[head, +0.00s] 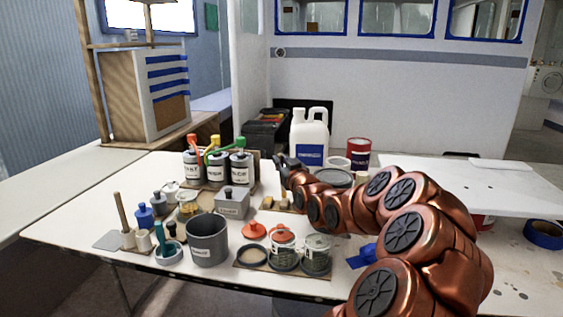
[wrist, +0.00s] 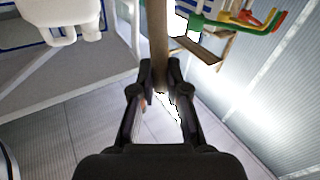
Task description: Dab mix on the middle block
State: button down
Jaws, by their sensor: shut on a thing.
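My gripper (head: 283,165) is in the middle of the head view, above the table. The wrist view shows its two dark fingers (wrist: 160,72) shut on a slim brown wooden stick (wrist: 158,35). The stick's far end runs out of that picture, so I cannot see whether it carries mix. In the head view the stick cannot be made out. Small wooden blocks (head: 268,203) lie on the table just below my gripper and partly behind my arm; I cannot tell clearly which is the middle one. A dark grey pot (head: 208,241) stands in front of them.
Pump bottles (head: 214,168) stand left of my gripper, and a white jug (head: 309,138) stands behind. Lidded jars (head: 283,250) sit on a tray in front. An upright dowel (head: 122,212) and small bottles are at left. The table's left part (head: 85,220) is bare.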

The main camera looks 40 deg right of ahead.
jog(key=shift+f+b, duration=0.4)
jog(key=shift+f, duration=0.2)
dwell(1.0)
